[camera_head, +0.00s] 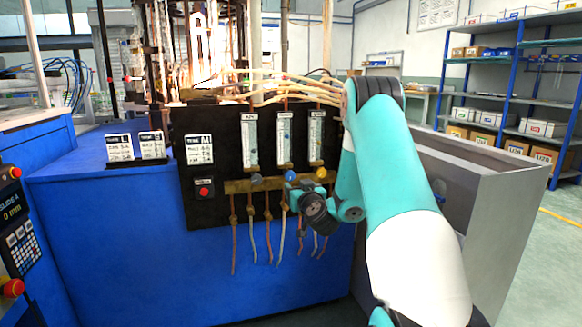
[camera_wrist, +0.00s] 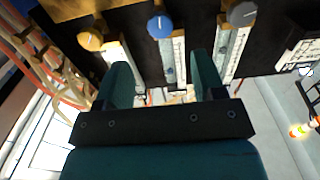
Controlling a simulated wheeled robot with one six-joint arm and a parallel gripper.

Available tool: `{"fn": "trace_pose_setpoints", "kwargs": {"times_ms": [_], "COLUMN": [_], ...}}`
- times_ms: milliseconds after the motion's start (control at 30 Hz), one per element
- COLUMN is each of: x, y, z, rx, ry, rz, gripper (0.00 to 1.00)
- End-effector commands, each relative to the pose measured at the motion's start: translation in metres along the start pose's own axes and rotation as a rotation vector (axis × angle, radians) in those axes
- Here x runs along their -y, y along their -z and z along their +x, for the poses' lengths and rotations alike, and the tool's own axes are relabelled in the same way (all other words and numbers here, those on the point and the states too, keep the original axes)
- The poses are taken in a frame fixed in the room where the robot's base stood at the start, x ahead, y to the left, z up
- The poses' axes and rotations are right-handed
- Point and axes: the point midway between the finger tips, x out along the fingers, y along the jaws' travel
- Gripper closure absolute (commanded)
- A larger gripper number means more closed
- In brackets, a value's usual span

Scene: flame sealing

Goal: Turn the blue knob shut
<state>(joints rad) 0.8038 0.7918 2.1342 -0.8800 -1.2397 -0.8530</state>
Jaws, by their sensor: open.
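The blue knob (camera_wrist: 160,26) is in the middle of a row of three in the wrist view, with a pale line mark on its face. It lies beyond my fingertips, roughly centred between them. In the head view the blue knob (camera_head: 289,176) sits on the brass bar (camera_head: 238,187) under the middle flow tube. My gripper (camera_wrist: 161,62) is open, with two teal fingers apart and nothing between them. In the head view my gripper (camera_head: 295,192) is just below and right of the blue knob, partly hidden by my wrist.
A yellow knob (camera_wrist: 91,40) and a grey knob (camera_wrist: 242,13) flank the blue one. Flow tubes (camera_head: 250,140) rise above the knobs on the black panel (camera_head: 187,125). Thin hoses (camera_head: 252,240) hang below. A grey metal bin (camera_head: 495,200) stands right of the panel.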

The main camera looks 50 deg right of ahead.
Motion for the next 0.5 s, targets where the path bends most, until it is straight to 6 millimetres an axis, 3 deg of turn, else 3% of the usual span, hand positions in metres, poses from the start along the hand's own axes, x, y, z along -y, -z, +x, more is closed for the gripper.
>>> {"fn": "trace_pose_setpoints", "kwargs": {"times_ms": [33, 500], "x": [0.001, 0.001], "y": [0.008, 0.002], "z": [0.008, 0.074], "rx": [0.001, -0.001], "ry": [0.002, 0.003], "rz": [-0.001, -0.001], "gripper": [0.37, 0.37]}}
